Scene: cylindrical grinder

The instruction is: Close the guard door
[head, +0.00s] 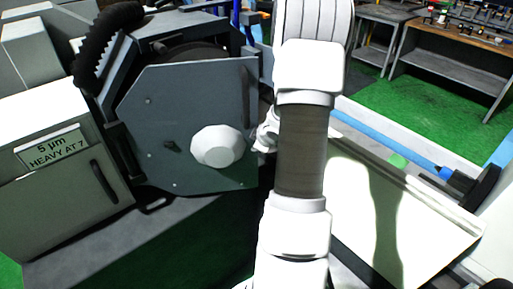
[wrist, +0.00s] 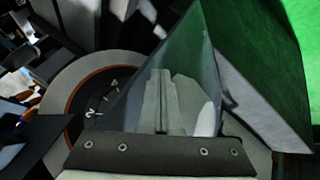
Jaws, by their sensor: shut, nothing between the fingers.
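A dark grey flat guard plate (head: 190,110) with a white many-sided knob (head: 217,147) faces me left of centre in the head view. I cannot tell for sure whether this plate is the guard door. In the wrist view a see-through grey panel (wrist: 185,60) narrows upward around my gripper (wrist: 160,75). The fingers are together and empty, pointing up the picture. I cannot tell whether they touch the panel. In the head view my arm covers the middle and the fingertips do not show clearly.
A round part with an orange ring (wrist: 62,95) lies left in the wrist view. A cream box labelled "5 µm HEAVY AT 7" (head: 55,150) and a ribbed black hose (head: 95,50) stand left. A pale panel (head: 420,220) and workbench (head: 460,60) lie right.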

